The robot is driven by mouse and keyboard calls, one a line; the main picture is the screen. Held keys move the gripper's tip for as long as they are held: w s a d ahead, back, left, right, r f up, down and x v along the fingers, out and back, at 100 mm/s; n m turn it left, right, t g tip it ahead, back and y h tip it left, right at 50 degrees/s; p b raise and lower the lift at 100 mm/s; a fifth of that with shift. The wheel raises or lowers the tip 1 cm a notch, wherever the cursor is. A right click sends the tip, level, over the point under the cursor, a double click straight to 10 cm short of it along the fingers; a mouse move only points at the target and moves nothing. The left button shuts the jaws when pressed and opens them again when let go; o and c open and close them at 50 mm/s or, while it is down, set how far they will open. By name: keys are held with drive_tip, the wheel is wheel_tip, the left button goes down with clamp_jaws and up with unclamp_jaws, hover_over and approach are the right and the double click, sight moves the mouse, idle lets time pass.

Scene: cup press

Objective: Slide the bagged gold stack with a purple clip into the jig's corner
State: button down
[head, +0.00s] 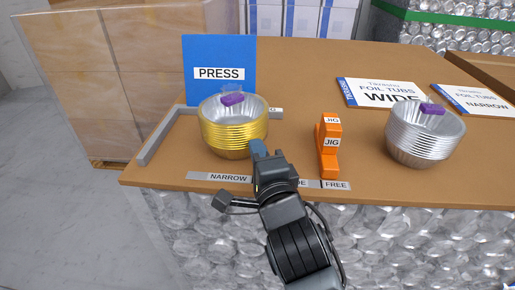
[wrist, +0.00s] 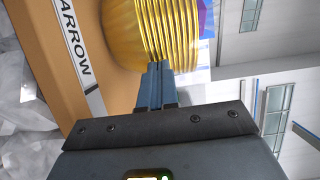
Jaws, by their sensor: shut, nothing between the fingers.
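The gold stack (head: 233,138) of foil tubs stands upright on the table, with a purple clip (head: 232,99) and clear bag film at its top. It also fills the top middle of the wrist view (wrist: 158,30). My gripper (head: 258,148) is shut and empty, its blue fingertips (wrist: 156,85) at the stack's near right side; I cannot tell whether they touch it. The jig's grey rails (head: 158,138) run along the left and behind the stack, partly hidden by it. A gap shows between the stack and the left rail.
A blue PRESS board (head: 219,70) stands behind the stack. An orange JIG block (head: 329,147) stands to the right. A silver stack (head: 425,133) with a purple clip is farther right. A label strip (head: 228,178) runs along the table's front edge.

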sight(218, 143)
drive_tip(key=shift+a, duration=0.15)
drive_tip(key=shift+w+a+f+b, duration=0.15)
drive_tip(key=shift+w+a+b, duration=0.1)
drive_tip(key=shift+b, duration=0.35)
drive_tip(key=w+a+b, duration=0.1)
drive_tip(key=a+b, duration=0.2)
drive_tip(key=w+a+b, duration=0.2)
drive_tip(key=a+b, duration=0.1)
drive_tip(key=w+a+b, duration=0.1)
drive_tip(key=a+b, duration=0.1)
drive_tip(key=b, duration=0.2)
drive_tip(key=shift+w+a+f, duration=0.1)
drive_tip(key=shift+w+a, duration=0.1)
drive_tip(key=shift+a, duration=0.2)
drive_tip(key=shift+r, duration=0.25)
drive_tip(key=shift+p, duration=0.3)
drive_tip(key=shift+d, duration=0.15)
